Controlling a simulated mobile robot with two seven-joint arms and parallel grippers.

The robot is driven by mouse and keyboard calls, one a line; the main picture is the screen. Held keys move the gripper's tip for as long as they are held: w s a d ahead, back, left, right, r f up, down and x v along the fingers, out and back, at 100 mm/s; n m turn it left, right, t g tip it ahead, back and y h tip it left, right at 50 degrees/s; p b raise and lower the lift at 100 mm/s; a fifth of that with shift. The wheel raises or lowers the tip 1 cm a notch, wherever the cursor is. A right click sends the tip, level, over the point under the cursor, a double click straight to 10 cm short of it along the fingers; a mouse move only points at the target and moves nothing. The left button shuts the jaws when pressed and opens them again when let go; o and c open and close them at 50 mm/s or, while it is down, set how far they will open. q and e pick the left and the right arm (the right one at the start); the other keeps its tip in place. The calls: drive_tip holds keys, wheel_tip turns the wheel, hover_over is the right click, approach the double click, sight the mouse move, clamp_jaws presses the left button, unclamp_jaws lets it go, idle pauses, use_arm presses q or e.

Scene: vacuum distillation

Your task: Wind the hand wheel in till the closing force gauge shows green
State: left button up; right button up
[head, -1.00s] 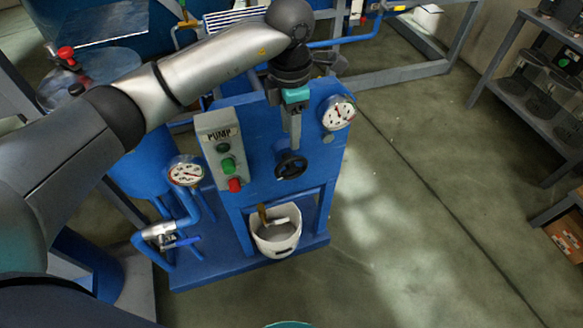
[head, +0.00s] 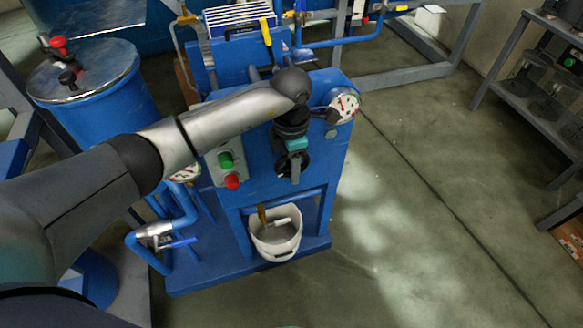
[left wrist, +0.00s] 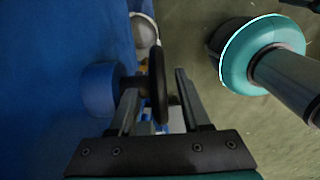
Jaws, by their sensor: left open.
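The black hand wheel (head: 279,166) sits on the front of the blue pump panel (head: 262,190), mostly covered by my left gripper (head: 294,176) in the head view. In the left wrist view the wheel (left wrist: 157,85) shows edge-on, with its blue hub (left wrist: 98,90) to the left. My open left gripper (left wrist: 160,95) has one finger on each side of the rim, with a gap on the right. My right gripper is not in view.
A second gauge (head: 187,174) is partly hidden by my arm. Green (head: 226,160) and red (head: 232,181) buttons lie left of the wheel. A white bucket (head: 277,248) stands below.

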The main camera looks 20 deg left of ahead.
use_arm(q)
drive_tip(key=shift+f, duration=0.2)
clamp_jaws()
idle(0.3)
